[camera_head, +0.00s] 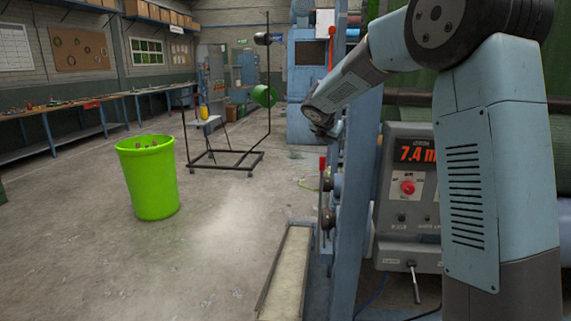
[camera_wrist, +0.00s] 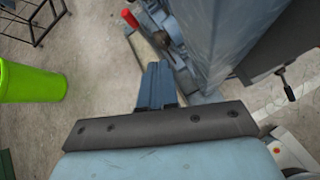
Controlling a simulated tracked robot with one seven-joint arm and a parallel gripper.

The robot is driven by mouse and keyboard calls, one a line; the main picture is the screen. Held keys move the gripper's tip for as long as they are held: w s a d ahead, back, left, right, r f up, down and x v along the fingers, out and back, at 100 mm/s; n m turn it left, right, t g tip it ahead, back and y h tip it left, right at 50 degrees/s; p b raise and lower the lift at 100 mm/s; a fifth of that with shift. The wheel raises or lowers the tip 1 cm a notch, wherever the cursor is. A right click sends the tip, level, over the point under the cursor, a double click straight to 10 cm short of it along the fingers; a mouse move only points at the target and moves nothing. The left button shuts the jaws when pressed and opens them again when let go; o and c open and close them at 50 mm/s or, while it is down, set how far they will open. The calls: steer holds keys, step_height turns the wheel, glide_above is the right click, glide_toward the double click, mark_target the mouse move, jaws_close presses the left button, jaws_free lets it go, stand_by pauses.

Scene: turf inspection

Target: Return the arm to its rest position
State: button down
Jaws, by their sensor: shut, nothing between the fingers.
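My arm (camera_head: 480,170) rises at the right of the head view, bends at the top and reaches forward and down to the left. Its far end is beside the blue machine frame (camera_head: 352,190), and the fingers there are too small to make out. In the wrist view my gripper (camera_wrist: 156,72) shows as two blue-grey fingers side by side, shut and empty. They point at the floor near the machine's base, with a red-handled lever (camera_wrist: 130,18) ahead of them. Whether they touch the machine I cannot tell.
A green bin (camera_head: 150,180) stands on the open concrete floor at left; it also shows in the wrist view (camera_wrist: 28,82). Behind it is a black metal stand (camera_head: 222,160). A control box (camera_head: 408,200) with a red display is close beside my arm. Workbenches (camera_head: 60,108) line the left wall.

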steer(key=s+d+r+m+g, duration=0.1)
steer(key=s+d+r+m, duration=0.15)
steer(key=s+m, duration=0.4)
steer(key=s+d+r+m, duration=0.1)
steer(key=s+d+m, duration=0.2)
steer(key=s, duration=0.7)
steer(key=s+d+r+m+g, duration=0.1)
steer(key=s+d+r+m, duration=0.15)
steer(key=s+m, duration=0.4)
steer(key=s+f+m+y, duration=0.1)
steer(key=s+f+m, duration=0.2)
steer(key=s, duration=1)
steer(key=s+f+m+g+y, duration=0.1)
steer(key=s+f+m+y, duration=0.1)
steer(key=s+m, duration=0.7)
steer(key=s+f, duration=0.1)
steer(key=s, duration=0.3)
steer(key=shift+d+f+m+y, duration=0.25)
steer(key=shift+d+m+y, duration=0.05)
steer(key=shift+d, duration=0.1)
